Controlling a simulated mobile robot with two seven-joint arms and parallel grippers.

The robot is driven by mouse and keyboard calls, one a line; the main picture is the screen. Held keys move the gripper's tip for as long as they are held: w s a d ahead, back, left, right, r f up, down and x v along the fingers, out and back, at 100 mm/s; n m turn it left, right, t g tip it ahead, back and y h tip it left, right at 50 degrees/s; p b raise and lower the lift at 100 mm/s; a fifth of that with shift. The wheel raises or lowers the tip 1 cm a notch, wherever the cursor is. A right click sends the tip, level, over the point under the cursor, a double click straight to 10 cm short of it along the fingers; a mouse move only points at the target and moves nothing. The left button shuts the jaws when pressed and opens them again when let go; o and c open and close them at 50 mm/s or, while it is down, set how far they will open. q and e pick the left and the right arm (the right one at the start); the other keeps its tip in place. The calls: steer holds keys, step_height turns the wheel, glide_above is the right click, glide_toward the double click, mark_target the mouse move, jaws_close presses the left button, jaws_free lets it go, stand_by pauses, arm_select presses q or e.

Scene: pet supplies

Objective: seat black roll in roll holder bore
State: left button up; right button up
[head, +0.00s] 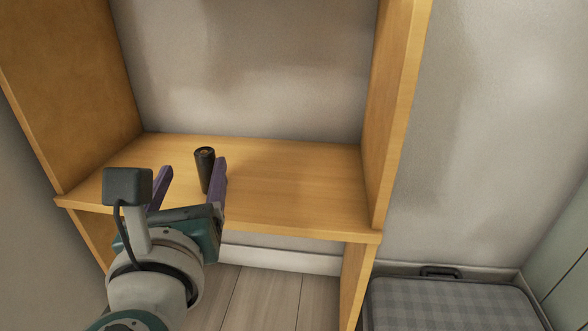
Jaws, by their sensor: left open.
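A small black roll (204,169) stands upright on the wooden shelf board, left of its middle. Its round top end faces up. My left gripper (194,166) reaches in from the lower left with its two purple fingers apart. In the picture the roll shows between the fingertips, close to the right finger, which covers part of its right side. I cannot tell whether they touch. I see no roll holder that I can make out in this view. My right gripper is not in view.
The wooden shelf board (295,190) is clear to the right of the roll. Upright wooden side panels (75,75) bound it left and right, with a grey wall behind. A grey checked pet bed or case (450,305) is on the floor at lower right.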

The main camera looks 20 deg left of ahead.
mark_target(209, 171)
arm_select(q)
steer(key=f, duration=0.1)
steer(key=f+b, duration=0.1)
steer(key=f+m, duration=0.1)
steer(key=shift+w+d+f+t+b, duration=0.1)
steer(key=shift+w+d+t+b, duration=0.1)
steer(key=shift+w+t+b, duration=0.15)
steer(key=shift+w+a, duration=0.1)
steer(key=shift+w, duration=0.25)
steer(key=b+x, duration=0.2)
steer(key=x, duration=0.2)
steer(key=shift+w, duration=0.1)
steer(key=b+x, duration=0.2)
steer(key=x, duration=0.1)
steer(key=b+x, duration=0.1)
steer(key=shift+a+r+b, duration=0.3)
steer(key=shift+w+a+r, duration=0.2)
steer(key=shift+w, duration=0.2)
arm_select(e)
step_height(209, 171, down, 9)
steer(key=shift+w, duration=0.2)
arm_select(q)
steer(key=shift+c, duration=0.3)
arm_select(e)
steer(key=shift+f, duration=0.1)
arm_select(q)
steer(key=shift+s+d, duration=0.1)
steer(key=shift+c, duration=0.7)
jaws_close()
